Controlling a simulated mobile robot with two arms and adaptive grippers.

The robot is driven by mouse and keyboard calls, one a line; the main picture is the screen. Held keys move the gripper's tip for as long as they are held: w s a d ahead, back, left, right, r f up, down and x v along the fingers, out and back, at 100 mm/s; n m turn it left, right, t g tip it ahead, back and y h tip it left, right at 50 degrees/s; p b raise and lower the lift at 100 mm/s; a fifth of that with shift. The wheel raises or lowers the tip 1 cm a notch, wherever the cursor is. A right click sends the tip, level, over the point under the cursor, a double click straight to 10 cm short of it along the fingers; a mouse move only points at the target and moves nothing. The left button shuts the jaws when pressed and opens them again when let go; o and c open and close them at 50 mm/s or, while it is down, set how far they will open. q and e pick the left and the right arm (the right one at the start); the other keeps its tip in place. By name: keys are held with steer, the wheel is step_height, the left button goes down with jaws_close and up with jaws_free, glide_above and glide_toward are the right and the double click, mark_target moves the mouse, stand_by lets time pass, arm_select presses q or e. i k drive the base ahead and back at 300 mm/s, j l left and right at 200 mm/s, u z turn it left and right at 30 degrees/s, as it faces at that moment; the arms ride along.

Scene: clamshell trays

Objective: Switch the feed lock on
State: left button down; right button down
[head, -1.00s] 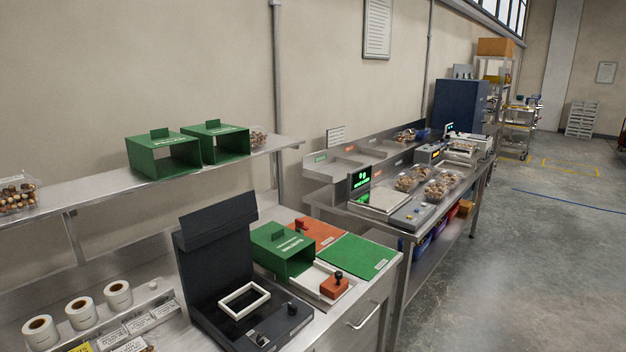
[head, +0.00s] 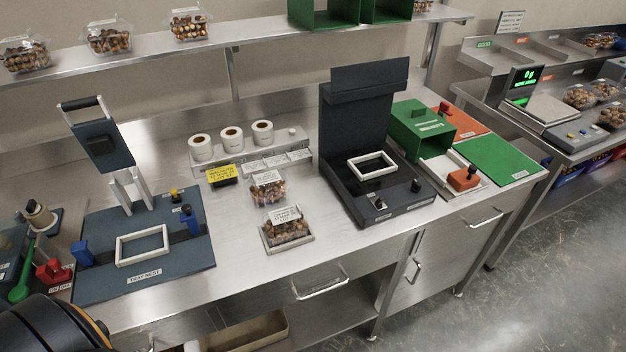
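No label that I can read says feed lock, so I cannot tell which control it is. The black machine (head: 345,120) has a raised lid, a white frame (head: 372,165), a black knob (head: 416,186) and a small switch (head: 380,204) on its front. The blue tray nest (head: 145,285) at left has a white frame (head: 143,246), a yellow-topped knob (head: 175,194) and blue blocks (head: 82,253). A red part (head: 53,271) with a small label stands left of it. Neither gripper is in view; a dark rounded part of my arm shows at bottom left.
Filled clear trays (head: 268,188) stand mid-bench, one on a small stand (head: 287,245). Label rolls (head: 232,138) and a yellow sign (head: 222,175) are behind. A green box (head: 422,130), green mat (head: 500,160) and red-orange stamp-like block (head: 463,178) lie right. The bench front is largely clear.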

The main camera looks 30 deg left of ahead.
mark_target(44, 273)
steer(key=u, duration=2.6)
